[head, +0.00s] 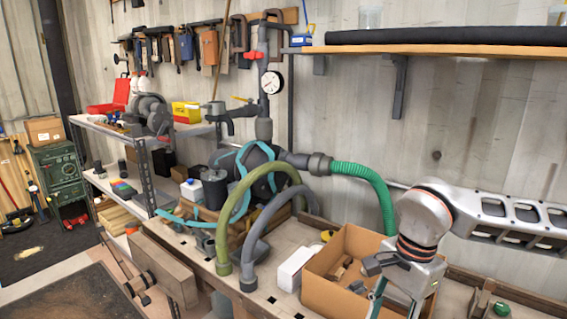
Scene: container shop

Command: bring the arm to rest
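My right arm (500,219) reaches in from the right edge and bends down at an orange-banded joint. Its gripper (400,283) points downward at the bottom of the view, in front of the right side of an open cardboard box (342,254). The gripper's lower end runs close to the frame's bottom edge, so I cannot tell whether its fingers are open or shut. I see nothing clearly held in it. My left arm and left gripper are not in view.
The box, holding small dark parts, stands on a workbench beside a white block (294,269). Green (366,180) and grey (262,226) hoses run from a pump assembly. A wall shelf (440,50) overhangs the bench. A vise (165,262) and metal shelving (140,150) stand left.

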